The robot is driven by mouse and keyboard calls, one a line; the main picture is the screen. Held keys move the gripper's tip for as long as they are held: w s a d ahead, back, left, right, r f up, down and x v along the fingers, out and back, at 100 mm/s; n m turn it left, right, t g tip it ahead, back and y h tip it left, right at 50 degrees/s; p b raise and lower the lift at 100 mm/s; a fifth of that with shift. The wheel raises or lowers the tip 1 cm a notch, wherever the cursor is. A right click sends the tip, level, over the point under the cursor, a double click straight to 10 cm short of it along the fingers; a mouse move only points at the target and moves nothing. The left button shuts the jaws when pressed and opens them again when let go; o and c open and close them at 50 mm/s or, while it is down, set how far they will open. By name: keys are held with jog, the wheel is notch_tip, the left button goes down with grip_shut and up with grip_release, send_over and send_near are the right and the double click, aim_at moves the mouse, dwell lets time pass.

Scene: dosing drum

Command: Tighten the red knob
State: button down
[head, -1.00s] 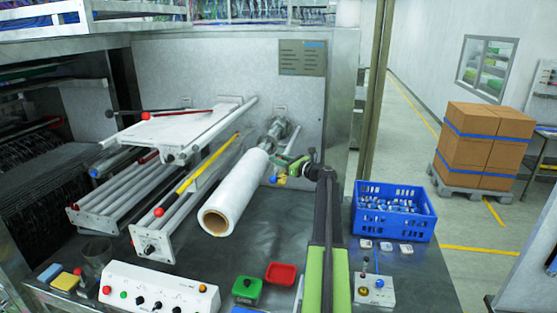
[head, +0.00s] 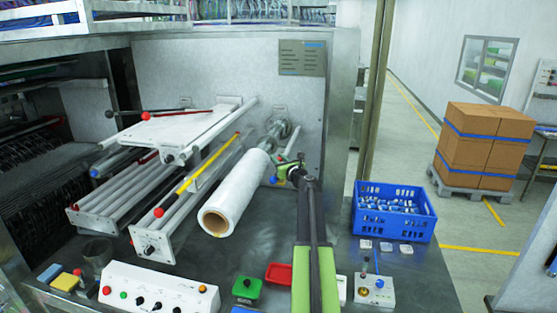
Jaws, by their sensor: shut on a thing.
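My gripper (head: 284,171) is at the right side of the white film roll (head: 234,187), near the far end where the roll meets its metal shaft (head: 277,132). It is shut on a small part there, which the jaws and wrist mostly hide. I cannot make out that part's colour. A blue knob or ball (head: 273,179) shows just left of the jaws. A red ball knob (head: 159,212) sits at the near end of the yellow bar (head: 200,168), left of the roll and apart from my gripper. Another red knob (head: 145,116) is on the upper lever.
On the bench stand a white control box (head: 150,300), a green box with a button (head: 247,290), a red tray (head: 279,274) and a small switch box (head: 376,290). A blue crate (head: 400,230) is at the right. The dark bench right of the roll is partly clear.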

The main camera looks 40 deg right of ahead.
jog(key=shift+m+g+h, duration=0.8)
jog(key=shift+m+h, duration=0.4)
jog(key=shift+h, duration=0.8)
jog(key=c, duration=1.2)
grip_release()
jog(key=shift+o, duration=0.2)
jog(key=v, duration=1.7)
jog(key=shift+s+r, duration=0.2)
jog(key=shift+a, duration=0.15)
